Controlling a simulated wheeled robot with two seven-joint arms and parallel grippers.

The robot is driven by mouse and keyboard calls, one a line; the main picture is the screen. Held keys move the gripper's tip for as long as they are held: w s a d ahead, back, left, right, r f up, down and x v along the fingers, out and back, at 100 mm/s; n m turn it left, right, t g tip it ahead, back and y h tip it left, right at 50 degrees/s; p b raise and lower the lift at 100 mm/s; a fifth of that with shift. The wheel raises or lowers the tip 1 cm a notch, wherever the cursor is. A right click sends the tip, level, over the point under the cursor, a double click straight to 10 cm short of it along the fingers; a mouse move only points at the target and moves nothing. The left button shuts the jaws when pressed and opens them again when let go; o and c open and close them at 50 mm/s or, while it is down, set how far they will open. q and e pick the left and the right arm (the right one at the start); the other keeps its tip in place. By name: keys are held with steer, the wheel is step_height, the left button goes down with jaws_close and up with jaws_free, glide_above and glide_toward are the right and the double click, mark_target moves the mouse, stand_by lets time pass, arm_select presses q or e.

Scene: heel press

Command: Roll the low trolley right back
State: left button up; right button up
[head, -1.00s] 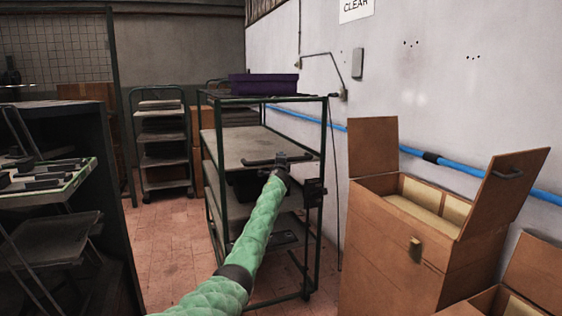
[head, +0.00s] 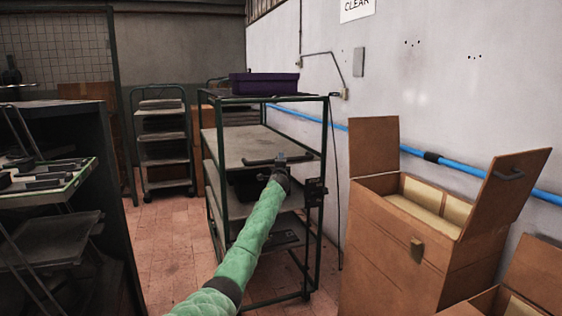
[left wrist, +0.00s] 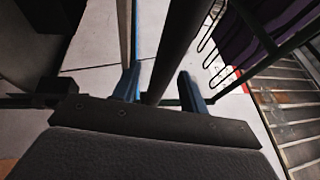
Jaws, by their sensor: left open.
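A green-framed shelf trolley (head: 229,210) stands in the middle of the head view, with a dark horizontal handle (head: 258,162) at its near end. A purple bin (head: 264,87) sits on its top. My left gripper (head: 279,165) is at the right part of this handle, on the end of my green-sleeved arm. In the left wrist view, the blue fingers of my left gripper (left wrist: 160,90) stand apart on either side of a dark bar (left wrist: 177,48). Whether they touch it I cannot tell. My right gripper is not in view.
Open brown boxes (head: 400,245) stand close on the right. A dark bench (head: 112,190) is on the left. Another shelf trolley (head: 162,150) stands further back. Bare tiled floor (head: 170,235) lies between bench and trolley. A blue pipe (head: 470,172) runs along the wall.

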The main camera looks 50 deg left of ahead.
arm_select(q)
steer(key=v, duration=0.4)
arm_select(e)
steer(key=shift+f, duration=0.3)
arm_select(q)
steer(key=shift+d+f, duration=0.1)
steer(key=shift+f, duration=0.05)
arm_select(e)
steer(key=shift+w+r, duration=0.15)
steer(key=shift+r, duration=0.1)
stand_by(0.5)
